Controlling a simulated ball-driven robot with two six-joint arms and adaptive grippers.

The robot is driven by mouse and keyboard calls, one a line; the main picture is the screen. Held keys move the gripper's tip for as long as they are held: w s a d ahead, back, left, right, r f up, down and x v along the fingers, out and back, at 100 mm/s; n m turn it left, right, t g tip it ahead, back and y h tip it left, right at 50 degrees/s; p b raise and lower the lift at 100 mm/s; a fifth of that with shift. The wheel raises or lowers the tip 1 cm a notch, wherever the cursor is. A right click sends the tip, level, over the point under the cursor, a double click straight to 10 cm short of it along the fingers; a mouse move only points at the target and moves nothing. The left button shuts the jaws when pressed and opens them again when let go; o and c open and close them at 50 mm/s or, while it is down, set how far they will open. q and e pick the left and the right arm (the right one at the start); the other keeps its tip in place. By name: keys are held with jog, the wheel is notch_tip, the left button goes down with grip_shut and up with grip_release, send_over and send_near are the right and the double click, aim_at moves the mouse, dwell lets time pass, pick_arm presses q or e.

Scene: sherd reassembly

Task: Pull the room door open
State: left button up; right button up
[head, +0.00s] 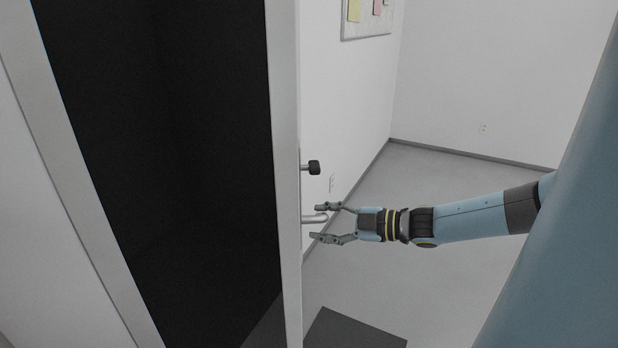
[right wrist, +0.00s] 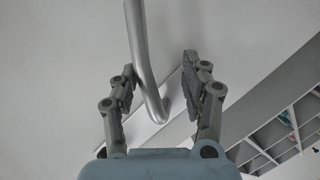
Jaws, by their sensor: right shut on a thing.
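The room door shows nearly edge-on as a pale upright strip (head: 286,120) in the head view. It stands ajar, with a dark opening between it and the grey frame (head: 70,140) on the left. A silver lever handle (head: 308,219) sticks out from the door's right side, and it also shows in the right wrist view (right wrist: 139,50), with its bent end between the fingers. My right gripper (head: 319,222) is shut on the handle, one finger above it and one below in the head view. My left gripper is not in view.
A dark knob (head: 313,167) sits on the door above the handle. A dark mat (head: 355,331) lies on the floor near the door's foot. The grey floor (head: 450,190) to the right is clear. A board with notes (head: 366,14) hangs on the wall.

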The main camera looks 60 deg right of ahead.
jog(key=shift+s, duration=0.35)
jog(key=s+a+r+p, duration=0.1)
jog(key=s+p, duration=0.3)
jog(key=s, duration=0.1)
jog(key=shift+s+a+p, duration=0.35)
jog(key=shift+s, duration=0.05)
jog(key=shift+o, duration=0.6)
jog(key=shift+s+a+r+p, duration=0.1)
jog(key=shift+s+a+p, duration=0.1)
jog(key=shift+s+p, duration=0.35)
jog(key=shift+s+a+r+p, duration=0.2)
jog(key=shift+s, duration=0.4)
jog(key=shift+s+a+r+p, duration=0.15)
jog(key=shift+s+a+p, duration=0.05)
jog(key=shift+s, duration=0.35)
jog(key=shift+c, duration=0.6)
jog(key=shift+s+a+r+p, duration=0.15)
jog(key=shift+s+p, duration=0.2)
jog(key=shift+s, duration=0.3)
jog(key=shift+s+a+r+p, duration=0.15)
jog(key=shift+s+p, duration=0.2)
jog(key=shift+s, duration=0.25)
